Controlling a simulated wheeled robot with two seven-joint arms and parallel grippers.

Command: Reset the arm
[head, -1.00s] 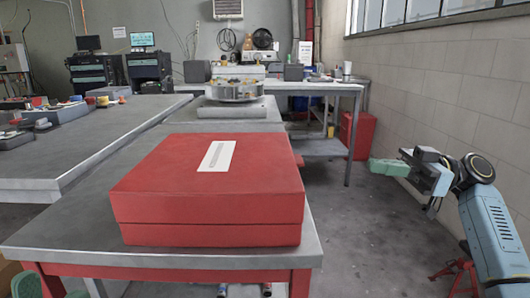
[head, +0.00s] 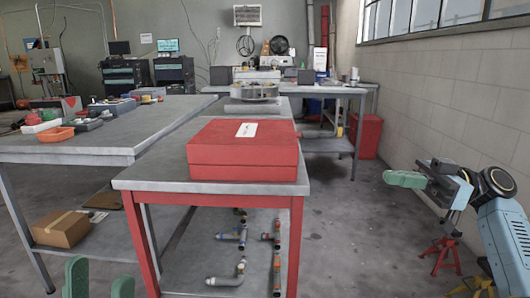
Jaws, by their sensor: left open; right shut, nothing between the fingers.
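My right arm reaches in from the right edge. Its gripper (head: 404,179) has green fingers that are together and empty, held out over the floor to the right of the red-legged table (head: 152,180). My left gripper (head: 99,283) shows only as two green fingertips at the bottom left edge. They stand apart with nothing between them, in front of the tables; the rest of that arm is out of view. A closed red box (head: 245,158) with a white label on its lid sits on the red-legged table, away from both grippers.
Pipe fittings (head: 232,236) lie on the shelf under the red-legged table. A long grey table (head: 70,150) at left holds trays and small parts, with a cardboard box (head: 61,228) below. A red jack stand (head: 443,245) is under my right arm. Floor right of the table is open.

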